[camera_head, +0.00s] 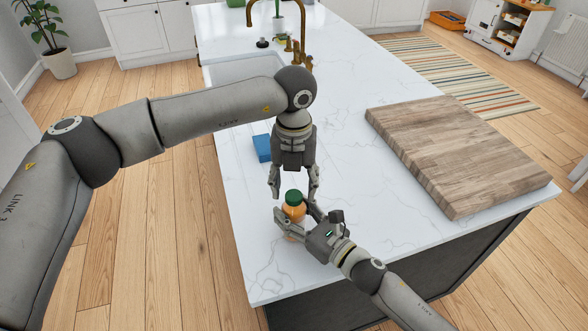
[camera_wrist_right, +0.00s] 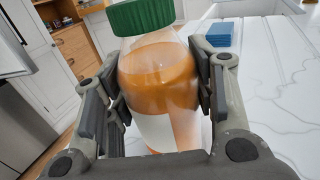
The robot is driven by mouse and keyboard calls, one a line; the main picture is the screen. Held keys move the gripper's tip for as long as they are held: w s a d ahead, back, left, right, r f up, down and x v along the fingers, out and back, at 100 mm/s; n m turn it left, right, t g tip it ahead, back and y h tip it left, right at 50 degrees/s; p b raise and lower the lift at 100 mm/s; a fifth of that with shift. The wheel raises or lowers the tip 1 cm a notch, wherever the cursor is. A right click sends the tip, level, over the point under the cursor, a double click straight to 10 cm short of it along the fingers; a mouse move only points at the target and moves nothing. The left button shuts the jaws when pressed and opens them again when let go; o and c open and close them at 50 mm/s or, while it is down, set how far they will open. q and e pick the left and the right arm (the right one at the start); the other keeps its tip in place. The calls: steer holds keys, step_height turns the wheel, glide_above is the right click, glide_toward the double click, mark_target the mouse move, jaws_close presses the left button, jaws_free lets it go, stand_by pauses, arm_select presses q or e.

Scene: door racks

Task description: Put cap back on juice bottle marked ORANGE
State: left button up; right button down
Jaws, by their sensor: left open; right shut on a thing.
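The juice bottle (camera_head: 292,212) holds orange liquid and stands on the white countertop near its front left part. A white label shows in the right wrist view on the bottle (camera_wrist_right: 160,85); no lettering is readable. A green ridged cap (camera_head: 293,197) is at the bottle's top, and the cap also shows in the right wrist view (camera_wrist_right: 142,16). I cannot tell whether it is screwed on. My right gripper (camera_head: 296,213) is shut around the bottle's body. My left gripper (camera_head: 294,194) points down over the bottle, open, with its fingers apart on either side of the cap.
A blue block (camera_head: 262,148) lies on the countertop (camera_head: 345,175) behind the bottle. A large wooden board (camera_head: 455,150) lies at the right. A sink (camera_head: 245,68) with a brass faucet (camera_head: 300,50) is at the back. The counter between bottle and board is clear.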

arm_select(q)
steer(key=shift+f, duration=1.3)
steer(key=shift+c, duration=0.4)
steer(key=c, duration=1)
steer(key=m, duration=0.4)
steer(key=shift+m, duration=0.4)
steer(key=m, duration=0.3)
steer(key=shift+m, duration=0.3)
steer(key=m, duration=0.9)
steer(key=o, duration=1.2)
